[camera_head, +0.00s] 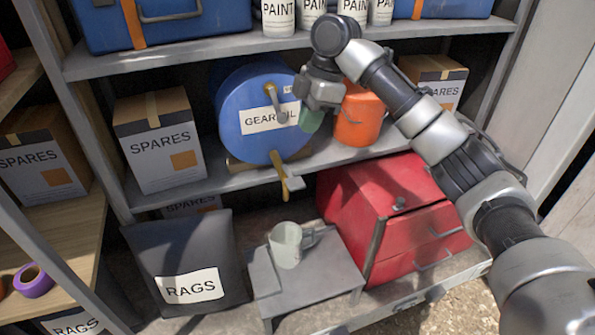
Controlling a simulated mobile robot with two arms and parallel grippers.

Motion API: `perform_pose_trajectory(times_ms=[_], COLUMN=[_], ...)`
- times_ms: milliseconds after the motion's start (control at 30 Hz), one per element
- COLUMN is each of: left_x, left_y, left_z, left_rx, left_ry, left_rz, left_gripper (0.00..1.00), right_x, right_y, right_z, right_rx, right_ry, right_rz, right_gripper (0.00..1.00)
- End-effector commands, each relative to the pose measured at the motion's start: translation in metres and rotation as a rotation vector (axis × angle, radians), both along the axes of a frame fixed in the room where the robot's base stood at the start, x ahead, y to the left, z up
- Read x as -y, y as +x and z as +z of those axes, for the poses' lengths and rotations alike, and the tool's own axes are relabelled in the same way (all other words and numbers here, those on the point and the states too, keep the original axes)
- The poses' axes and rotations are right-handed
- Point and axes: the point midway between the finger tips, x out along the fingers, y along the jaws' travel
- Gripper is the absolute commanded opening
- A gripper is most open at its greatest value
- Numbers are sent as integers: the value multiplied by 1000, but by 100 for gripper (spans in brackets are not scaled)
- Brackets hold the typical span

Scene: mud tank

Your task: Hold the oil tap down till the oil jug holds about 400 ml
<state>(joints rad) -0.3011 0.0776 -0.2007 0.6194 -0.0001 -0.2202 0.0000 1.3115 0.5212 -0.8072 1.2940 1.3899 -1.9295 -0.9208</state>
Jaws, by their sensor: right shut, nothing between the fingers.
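The oil drum (241,88) is blue, lies on its side on the middle shelf and has a GEAR OIL label. Its brass-yellow tap (281,174) sticks out low at the front, over the shelf edge. The pale grey-green oil jug (286,247) stands upright on a grey step below the tap, handle to the right. No oil stream shows between them, and I cannot see a level in the jug. My right gripper (311,120) is shut and empty at the drum's right side, above the tap and apart from it. My left gripper is out of view.
An orange can (358,115) stands right behind my right gripper. A red drawer chest (397,200) stands right of the jug, and a dark RAGS bag (188,250) left of it. SPARES boxes (160,140) flank the drum. Paint tins (278,17) stand above.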

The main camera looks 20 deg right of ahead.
Motion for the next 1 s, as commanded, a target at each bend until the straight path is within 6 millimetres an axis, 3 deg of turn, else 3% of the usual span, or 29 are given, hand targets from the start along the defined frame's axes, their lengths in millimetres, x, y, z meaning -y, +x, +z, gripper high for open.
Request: perform_pose_trajectory(times_ms=[167, 567, 1000], left_x=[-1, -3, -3], left_y=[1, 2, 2], left_z=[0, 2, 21], left_rx=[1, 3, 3], left_ry=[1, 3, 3], left_rz=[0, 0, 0], left_gripper=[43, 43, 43], right_x=[4, 2, -22], right_y=[1, 1, 0], right_z=[11, 3, -77], right_rx=[2, 0, -3], right_ry=[5, 4, 4], right_rz=[7, 7, 7], right_gripper=[0, 0, 0])
